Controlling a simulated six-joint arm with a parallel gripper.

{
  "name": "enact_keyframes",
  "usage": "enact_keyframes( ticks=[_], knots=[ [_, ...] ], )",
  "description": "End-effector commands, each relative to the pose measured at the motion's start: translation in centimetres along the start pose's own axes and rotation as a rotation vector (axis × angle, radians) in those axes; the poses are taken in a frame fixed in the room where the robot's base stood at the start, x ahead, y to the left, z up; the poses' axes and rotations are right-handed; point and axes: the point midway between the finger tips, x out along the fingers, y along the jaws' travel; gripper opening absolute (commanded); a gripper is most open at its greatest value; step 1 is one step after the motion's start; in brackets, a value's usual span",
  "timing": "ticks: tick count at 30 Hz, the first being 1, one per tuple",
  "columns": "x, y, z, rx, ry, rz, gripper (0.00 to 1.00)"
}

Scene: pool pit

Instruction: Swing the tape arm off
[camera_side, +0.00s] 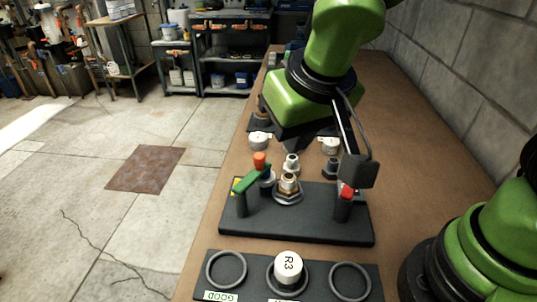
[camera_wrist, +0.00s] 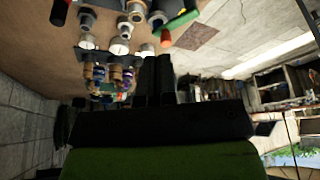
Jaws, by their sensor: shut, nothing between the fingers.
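The green tape arm (camera_side: 252,178) with an orange knob (camera_side: 259,161) sits on a post at the left of the black fixture plate (camera_side: 300,224). It reaches across towards the brass-and-white fitting (camera_side: 288,184) in the middle. I cannot tell whether it touches the fitting. In the wrist view the green arm (camera_wrist: 182,24) and orange knob (camera_wrist: 166,38) show at the top. My gripper (camera_side: 291,149) is above and behind the fixture, apart from the tape arm. Its dark fingers (camera_wrist: 156,66) are together and empty. My wrist partly hides the bench behind.
A black post with a red top (camera_side: 346,192) stands at the plate's right. In front, a black tray (camera_side: 312,279) has several rings and a white R3 cap (camera_side: 288,266). White-topped parts (camera_side: 330,145) stand behind the fixture. A block wall (camera_side: 440,80) borders the bench's right.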

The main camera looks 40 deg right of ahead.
Motion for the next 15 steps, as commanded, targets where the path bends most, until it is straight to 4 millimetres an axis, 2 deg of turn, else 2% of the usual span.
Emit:
enact_keyframes(
  ticks=[8, 15],
  knots=[
    [1.0, 0.0, -0.1, -0.002, 0.000, 0.003, 0.00],
    [5.4, 0.1, 0.1, -0.005, -0.007, 0.006, 0.00]
  ],
)
